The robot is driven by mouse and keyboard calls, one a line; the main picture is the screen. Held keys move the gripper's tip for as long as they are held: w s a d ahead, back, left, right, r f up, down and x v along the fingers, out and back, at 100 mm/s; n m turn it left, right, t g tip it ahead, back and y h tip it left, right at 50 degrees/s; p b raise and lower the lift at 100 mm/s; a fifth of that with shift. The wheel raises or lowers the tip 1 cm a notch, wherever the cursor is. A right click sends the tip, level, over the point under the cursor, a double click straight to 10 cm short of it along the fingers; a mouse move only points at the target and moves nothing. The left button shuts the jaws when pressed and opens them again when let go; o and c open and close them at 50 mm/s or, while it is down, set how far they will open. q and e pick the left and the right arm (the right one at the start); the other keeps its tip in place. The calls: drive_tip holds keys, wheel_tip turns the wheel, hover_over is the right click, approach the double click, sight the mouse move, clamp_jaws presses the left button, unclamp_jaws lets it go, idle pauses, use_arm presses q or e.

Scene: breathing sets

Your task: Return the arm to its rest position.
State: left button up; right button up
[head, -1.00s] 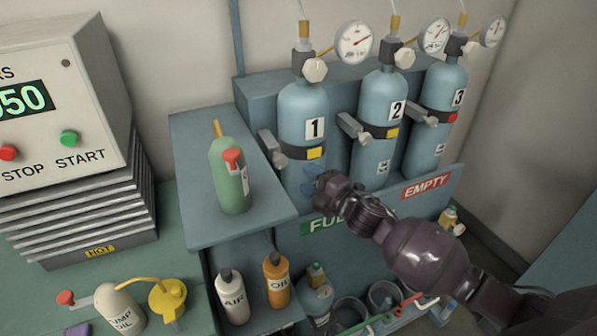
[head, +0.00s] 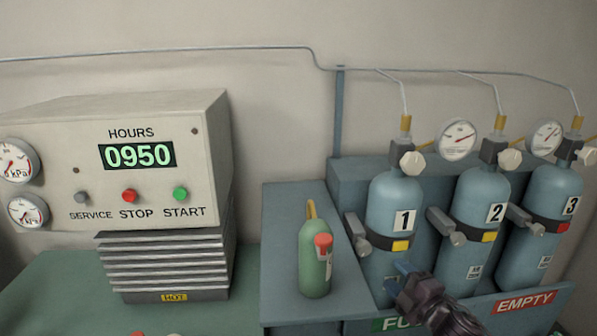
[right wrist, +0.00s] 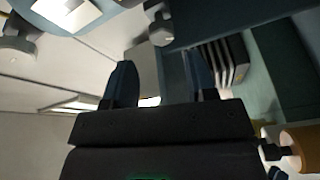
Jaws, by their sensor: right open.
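My right arm comes in from the lower right of the head view. Its gripper (head: 398,275) is in front of the lower part of cylinder 1 (head: 391,205). In the right wrist view the two blue fingers (right wrist: 160,88) stand apart with nothing between them. I cannot tell from the head view whether the gripper touches cylinder 1. My left gripper is not in view.
A green bottle with a red top (head: 314,262) stands on the blue-grey shelf (head: 283,222). Cylinder 2 (head: 472,243) and cylinder 3 (head: 532,245) stand to the right. The compressor panel (head: 150,165) reads 0950. The FULL sign is partly hidden.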

drive_tip(key=s+d+f+m+g+h, duration=0.1)
drive_tip(key=s+f+m+g+h, duration=0.1)
drive_tip(key=s+f+m, duration=0.7)
drive_tip(key=s+d+f+m+g+h, duration=0.1)
drive_tip(key=s+f+m+g+h, duration=0.2)
drive_tip(key=s+f+m, duration=0.6)
drive_tip(key=s+f+h, duration=0.2)
drive_tip(key=s, duration=0.8)
drive_tip(key=shift+s+f+g, duration=0.2)
drive_tip(key=shift+f+g, duration=0.1)
drive_tip(key=shift+a, duration=0.1)
